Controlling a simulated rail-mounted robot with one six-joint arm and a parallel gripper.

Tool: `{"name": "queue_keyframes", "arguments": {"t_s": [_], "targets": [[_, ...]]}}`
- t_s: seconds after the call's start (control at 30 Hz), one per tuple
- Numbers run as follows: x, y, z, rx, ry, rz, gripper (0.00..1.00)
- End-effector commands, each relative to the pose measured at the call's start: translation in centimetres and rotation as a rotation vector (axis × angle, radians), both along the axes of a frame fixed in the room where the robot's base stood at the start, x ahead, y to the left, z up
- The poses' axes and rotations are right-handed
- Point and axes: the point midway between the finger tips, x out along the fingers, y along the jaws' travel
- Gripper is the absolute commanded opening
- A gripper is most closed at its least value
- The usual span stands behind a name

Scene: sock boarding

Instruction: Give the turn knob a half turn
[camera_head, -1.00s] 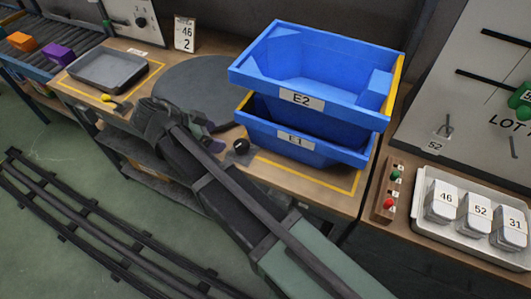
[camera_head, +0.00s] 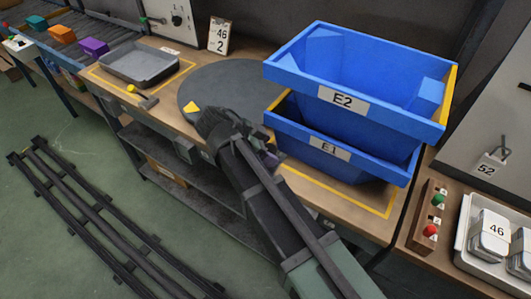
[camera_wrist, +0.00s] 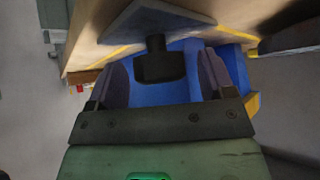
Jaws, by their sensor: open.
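In the wrist view a black knob (camera_wrist: 160,66) on a short stem stands out from a grey plate (camera_wrist: 150,22). My gripper (camera_wrist: 161,60) is open, with one finger on each side of the knob. Gaps show between the fingers and the knob, and I see no contact. In the head view my gripper (camera_head: 264,150) is at the bench's front side, left of the lower blue bin. There my arm hides the knob.
Blue bins E2 (camera_head: 343,98) and E1 (camera_head: 330,149) stand stacked close to the right of my gripper. A grey round disc (camera_head: 215,82) with a yellow mark lies behind it. A grey tray (camera_head: 140,66) and a yellow-tipped lever (camera_head: 132,89) are farther left.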

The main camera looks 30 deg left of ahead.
Motion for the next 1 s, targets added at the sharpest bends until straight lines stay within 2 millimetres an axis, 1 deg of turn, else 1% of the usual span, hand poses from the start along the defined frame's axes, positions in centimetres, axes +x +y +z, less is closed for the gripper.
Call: {"name": "queue_keyframes", "arguments": {"t_s": [0.13,0.4,0.47,0.77,1.0], "targets": [[-0.01,0.02,0.12,0.0,0.0,0.0,0.76],[-0.02,0.03,0.12,0.0,0.0,0.0,0.34],[-0.03,0.02,0.12,0.0,0.0,0.0,0.27],[-0.09,-0.05,0.1,0.001,0.0,0.035,0.27],[-0.19,-0.25,0.11,0.001,0.0,0.156,0.27]]}}
